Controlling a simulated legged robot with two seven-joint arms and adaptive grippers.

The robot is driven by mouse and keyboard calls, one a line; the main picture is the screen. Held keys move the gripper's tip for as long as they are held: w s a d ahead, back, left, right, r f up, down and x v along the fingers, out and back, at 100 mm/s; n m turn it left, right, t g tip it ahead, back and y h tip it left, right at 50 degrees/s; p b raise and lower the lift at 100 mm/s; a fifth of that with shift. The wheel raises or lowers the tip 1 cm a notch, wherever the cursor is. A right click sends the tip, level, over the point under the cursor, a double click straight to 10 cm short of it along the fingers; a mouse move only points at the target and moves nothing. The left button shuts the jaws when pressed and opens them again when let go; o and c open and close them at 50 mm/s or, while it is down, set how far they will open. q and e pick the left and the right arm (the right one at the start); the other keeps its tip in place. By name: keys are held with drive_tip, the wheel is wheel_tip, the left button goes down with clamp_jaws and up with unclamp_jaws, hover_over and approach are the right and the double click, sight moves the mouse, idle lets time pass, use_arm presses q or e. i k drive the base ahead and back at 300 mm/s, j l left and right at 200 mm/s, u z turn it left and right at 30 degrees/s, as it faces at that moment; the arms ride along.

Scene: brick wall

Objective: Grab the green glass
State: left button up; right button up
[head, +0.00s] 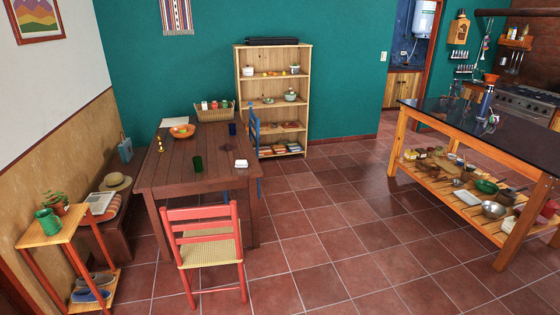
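A dark green glass (198,164) stands upright on the brown wooden table (170,177), near the middle of its near half. A small white dish or block (241,164) sits to its right. A dark blue glass (232,129) stands farther back on the same table. Neither of my grippers shows in the head view.
A red chair (207,215) with a woven seat stands at the table's near side, and a blue chair (255,130) at its right. A small side stand (45,235) is at the left. Tiled floor (330,220) is clear between table and kitchen island (470,130).

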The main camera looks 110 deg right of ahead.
sight(197, 162)
drive_tip(key=z, duration=3.05)
drive_tip(key=i+l+z, duration=0.3)
drive_tip(key=i+z, duration=0.6)
drive_tip(key=i, duration=0.15)
drive_tip(key=i+l+z, duration=0.1)
drive_tip(key=i, duration=0.95)
drive_tip(key=i+l+z, duration=0.15)
drive_tip(key=i, duration=0.95)
